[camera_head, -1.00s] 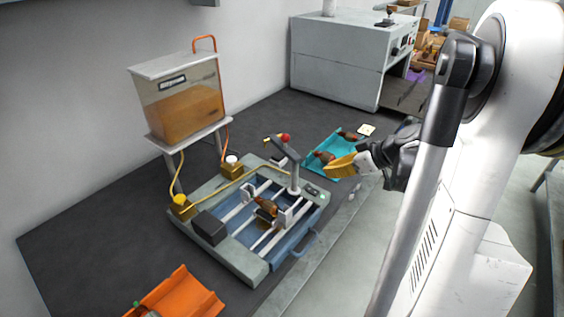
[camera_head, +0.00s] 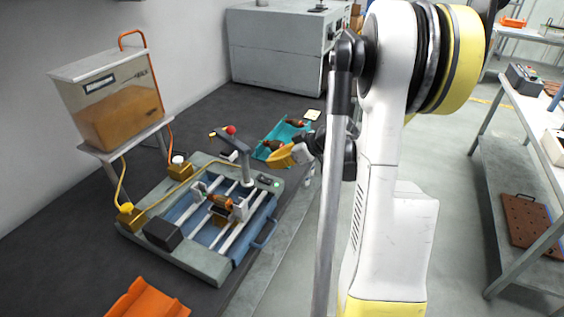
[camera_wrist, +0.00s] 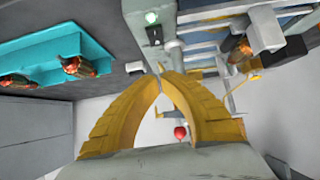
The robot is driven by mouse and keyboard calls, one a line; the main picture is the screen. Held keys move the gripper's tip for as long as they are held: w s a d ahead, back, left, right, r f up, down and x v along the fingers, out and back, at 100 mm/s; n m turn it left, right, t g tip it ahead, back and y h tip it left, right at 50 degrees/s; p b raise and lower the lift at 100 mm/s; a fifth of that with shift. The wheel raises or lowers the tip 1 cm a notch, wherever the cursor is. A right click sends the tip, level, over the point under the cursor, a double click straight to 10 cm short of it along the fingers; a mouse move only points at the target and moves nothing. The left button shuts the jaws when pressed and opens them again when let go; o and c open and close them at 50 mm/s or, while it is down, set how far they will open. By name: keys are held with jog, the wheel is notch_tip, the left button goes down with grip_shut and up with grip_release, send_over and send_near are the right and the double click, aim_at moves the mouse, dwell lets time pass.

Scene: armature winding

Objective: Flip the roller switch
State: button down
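The winding machine (camera_head: 205,262) is a grey-framed bench unit with a blue bed and pale rails. A small dark switch panel (camera_head: 264,181) with a green light sits at its front right corner, by the post; I take it as the roller switch. In the wrist view the dark switch (camera_wrist: 154,36) shows beyond my fingertips, next to a lit round button (camera_wrist: 151,17). My gripper (camera_wrist: 161,78) has yellow fingers whose tips meet, with nothing between them. In the head view my gripper (camera_head: 276,157) hangs right of the machine's post, apart from the switch.
A teal tray (camera_head: 268,138) with brown armatures lies behind my gripper. A tank (camera_head: 112,105), an orange tray (camera_head: 148,303) and a grey cabinet (camera_head: 270,50) stand around.

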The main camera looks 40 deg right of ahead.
aim_at(265, 179)
jog(key=b+x, duration=0.1)
jog(key=x, duration=0.3)
jog(key=shift+s, duration=0.1)
notch_tip(265, 179, down, 3)
jog(key=shift+r+b, duration=0.2)
jog(key=shift+b, duration=0.45)
jog(key=shift+f, duration=0.55)
jog(key=shift+a+f+b, duration=0.1)
jog(key=shift+f+b, duration=0.05)
jog(key=shift+b, duration=0.2)
jog(key=shift+w+f, duration=0.25)
jog(key=shift+w, duration=0.1)
jog(key=shift+s, duration=0.2)
